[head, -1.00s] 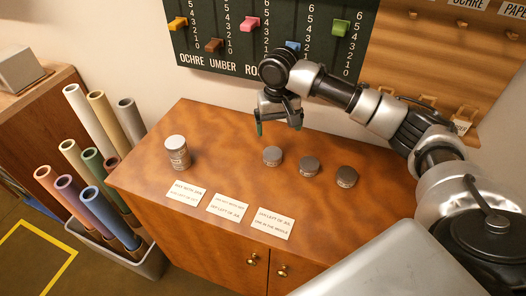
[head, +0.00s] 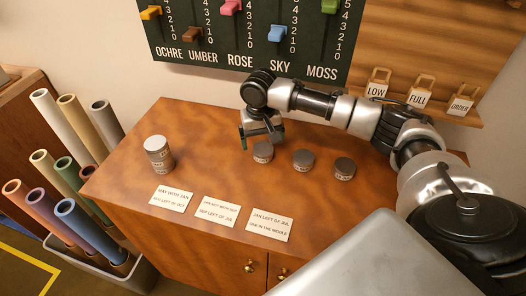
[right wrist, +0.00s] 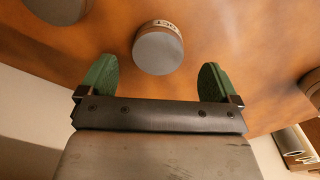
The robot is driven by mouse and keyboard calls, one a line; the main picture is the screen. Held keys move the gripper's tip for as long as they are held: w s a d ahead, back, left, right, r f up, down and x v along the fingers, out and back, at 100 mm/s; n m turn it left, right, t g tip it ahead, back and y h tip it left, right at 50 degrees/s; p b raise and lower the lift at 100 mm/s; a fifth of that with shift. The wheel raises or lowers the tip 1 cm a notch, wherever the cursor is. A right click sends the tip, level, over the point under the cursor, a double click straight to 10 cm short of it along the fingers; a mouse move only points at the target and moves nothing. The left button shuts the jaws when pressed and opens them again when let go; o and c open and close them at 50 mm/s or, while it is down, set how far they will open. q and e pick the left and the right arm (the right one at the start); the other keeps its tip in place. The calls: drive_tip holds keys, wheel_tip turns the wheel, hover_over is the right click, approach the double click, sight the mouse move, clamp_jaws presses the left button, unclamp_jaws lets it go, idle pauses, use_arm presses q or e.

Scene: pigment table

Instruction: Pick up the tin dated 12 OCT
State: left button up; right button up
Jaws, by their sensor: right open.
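Three single grey tins stand in a row on the wooden cabinet top: a left one (head: 263,152), a middle one (head: 303,159) and a right one (head: 344,168). A stack of tins (head: 159,155) stands farther left. My right gripper (head: 262,137) is open and empty, just behind and above the left single tin. In the right wrist view one tin (right wrist: 158,50) with a small upside-down label lies ahead, between the lines of the green fingers (right wrist: 158,78), not held. My left gripper is out of view.
Three cards with written clues (head: 217,211) lie along the front of the cabinet top (head: 210,125). A slider board (head: 250,50) and a shelf with tagged holders (head: 418,97) are on the wall behind. Rolled papers (head: 75,150) stand in a bin at left.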

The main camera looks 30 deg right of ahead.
sight(263, 148)
drive_tip(key=f, duration=0.4)
drive_tip(key=shift+d+f, duration=0.2)
drive_tip(key=shift+c, duration=0.3)
drive_tip(key=c, duration=1)
